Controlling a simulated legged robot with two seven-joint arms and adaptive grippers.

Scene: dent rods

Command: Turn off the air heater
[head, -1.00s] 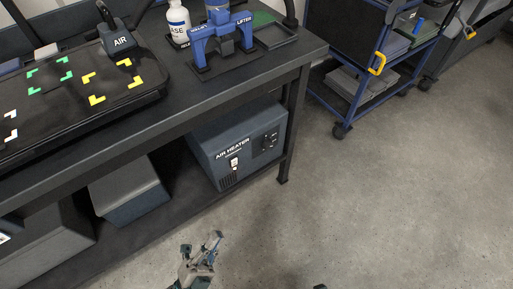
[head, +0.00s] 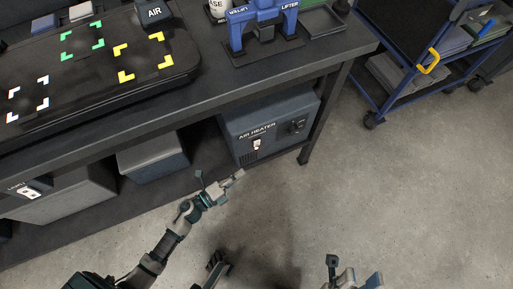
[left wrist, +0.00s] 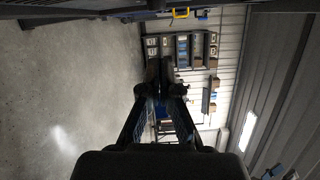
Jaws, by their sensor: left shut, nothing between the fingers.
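The air heater (head: 275,118) is a blue-grey box on the lower shelf of the workbench, labelled "AIR HEATER". Its front carries a small white switch (head: 257,145) below the label and a dark panel (head: 297,127) to the right. The switch's position is too small to tell. My left gripper (head: 225,180) is in front of the shelf, below and left of the switch, apart from the heater. It is shut and empty; its dark fingers (left wrist: 160,72) meet in the left wrist view. My right gripper (head: 352,274) shows partly at the bottom edge, its jaws unclear.
Another grey box (head: 152,160) sits left of the heater, and a box with a white switch (head: 30,193) is further left. The bench top (head: 180,98) overhangs the shelf. A blue cart (head: 405,75) stands at the right. The floor (head: 420,190) between is clear.

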